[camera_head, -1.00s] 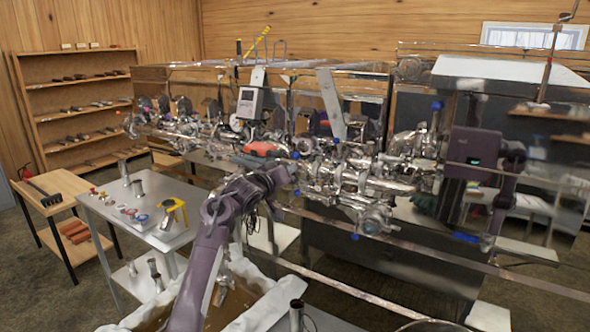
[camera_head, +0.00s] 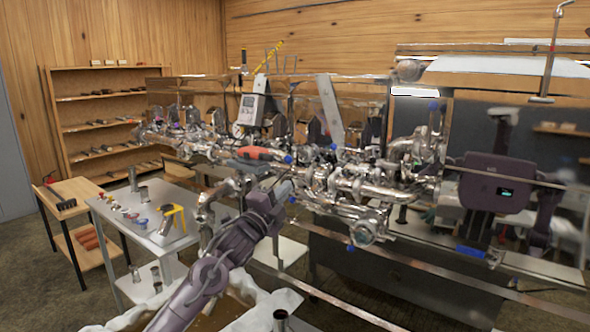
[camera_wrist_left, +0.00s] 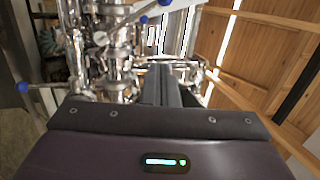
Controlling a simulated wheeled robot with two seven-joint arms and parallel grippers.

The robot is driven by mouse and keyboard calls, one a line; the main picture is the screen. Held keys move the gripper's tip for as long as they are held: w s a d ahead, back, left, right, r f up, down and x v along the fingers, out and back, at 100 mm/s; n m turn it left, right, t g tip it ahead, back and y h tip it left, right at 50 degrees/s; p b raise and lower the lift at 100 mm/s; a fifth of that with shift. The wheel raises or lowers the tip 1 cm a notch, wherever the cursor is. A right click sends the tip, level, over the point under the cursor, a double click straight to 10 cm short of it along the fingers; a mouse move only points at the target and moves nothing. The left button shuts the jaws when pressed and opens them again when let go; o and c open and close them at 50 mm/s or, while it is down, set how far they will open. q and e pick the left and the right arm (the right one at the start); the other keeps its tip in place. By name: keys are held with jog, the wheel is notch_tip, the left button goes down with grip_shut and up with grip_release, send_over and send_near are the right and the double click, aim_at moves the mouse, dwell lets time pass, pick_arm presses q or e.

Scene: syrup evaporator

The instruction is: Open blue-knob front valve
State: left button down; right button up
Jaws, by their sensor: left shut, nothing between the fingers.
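Several blue knobs sit on the shiny steel pipework at the evaporator's front. In the head view, one blue knob (camera_head: 289,159) is just above my left gripper (camera_head: 284,189), another (camera_head: 292,199) is close beside its tip, and a lower one (camera_head: 351,248) is to the right. I cannot tell which knob is the front valve's. My left gripper also shows in the left wrist view (camera_wrist_left: 172,88), with its fingers together and empty. There, a blue knob (camera_wrist_left: 22,87) stands out at left and another (camera_wrist_left: 144,19) near the top. Contact with a knob cannot be told. My right gripper is not in view.
An orange-handled item (camera_head: 256,153) lies above my left arm. A grey table (camera_head: 160,235) with small parts stands at left, before wooden shelves (camera_head: 78,115).

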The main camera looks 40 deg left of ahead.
aim_at(301, 175)
pick_arm(q)
jog(key=w+a+r+p, duration=0.2)
jog(key=w+a+p, duration=0.3)
jog(key=w, duration=0.3)
jog(key=shift+w+a+r, duration=0.2)
jog(key=shift+a+r, duration=0.15)
jog(key=shift+a, duration=0.05)
